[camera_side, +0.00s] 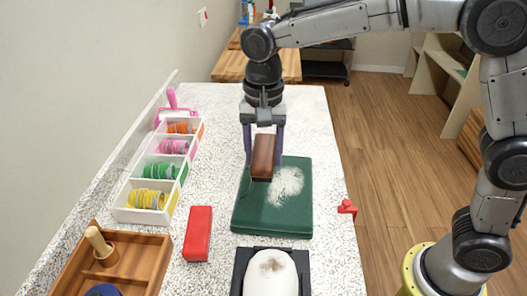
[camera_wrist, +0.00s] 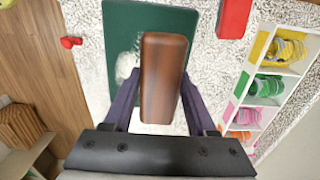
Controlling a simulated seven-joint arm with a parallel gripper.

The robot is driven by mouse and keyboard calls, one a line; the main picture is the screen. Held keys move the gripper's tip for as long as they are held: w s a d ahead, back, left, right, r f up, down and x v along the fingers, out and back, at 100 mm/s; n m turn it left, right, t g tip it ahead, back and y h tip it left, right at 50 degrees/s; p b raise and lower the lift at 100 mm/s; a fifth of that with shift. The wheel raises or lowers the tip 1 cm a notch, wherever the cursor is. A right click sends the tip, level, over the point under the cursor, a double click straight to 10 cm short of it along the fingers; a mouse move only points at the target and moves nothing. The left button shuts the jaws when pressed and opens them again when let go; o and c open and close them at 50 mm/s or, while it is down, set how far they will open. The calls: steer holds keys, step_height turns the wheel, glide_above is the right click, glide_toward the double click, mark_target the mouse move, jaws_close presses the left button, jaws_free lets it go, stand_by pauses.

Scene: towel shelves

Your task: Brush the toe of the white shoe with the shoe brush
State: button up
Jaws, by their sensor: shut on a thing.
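The shoe brush is a brown wooden block (camera_side: 262,157), held upright between the two fingers of my gripper (camera_side: 264,150). In the wrist view the brush (camera_wrist: 162,75) fills the space between the fingers (camera_wrist: 158,105). My gripper is shut on it, over the far part of a green pad (camera_side: 248,215). I cannot tell whether the brush touches the pad. The white shoe (camera_side: 270,285) is at the bottom of the side view, in a dark holder, with a brownish smudge on its visible end. The rest of the shoe is cut off by the frame.
A white powdery patch (camera_side: 286,186) lies on the green pad. A red block (camera_side: 197,233) is left of the pad. A white divided tray (camera_side: 122,212) with coloured rolls and a wooden box (camera_side: 152,246) stand at left. A red clamp (camera_side: 347,208) sits on the right edge.

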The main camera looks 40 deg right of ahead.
steer(key=shift+n, duration=0.7)
steer(key=n, duration=0.3)
steer(key=shift+s+a+f, duration=0.2)
steer(key=shift+s+f, duration=0.05)
steer(key=shift+s, duration=0.1)
steer(key=s+a+n+y, duration=0.1)
steer(key=s+a+n, duration=0.35)
steer(key=n, duration=0.45)
steer(key=n+g, duration=0.1)
steer(key=n, duration=0.4)
glide_toward(274, 269)
steer(key=w+d, duration=0.2)
steer(key=shift+s+a+f, duration=0.1)
steer(key=shift+f, duration=1.3)
steer(key=shift+s+a+f, duration=0.15)
steer(key=shift+f, duration=1.25)
steer(key=shift+f, duration=0.6)
steer(key=shift+s+a, duration=0.15)
steer(key=shift+s, duration=0.05)
steer(key=shift+s+a+r, duration=0.2)
steer(key=shift+s+a, duration=0.55)
steer(key=shift+a, duration=0.05)
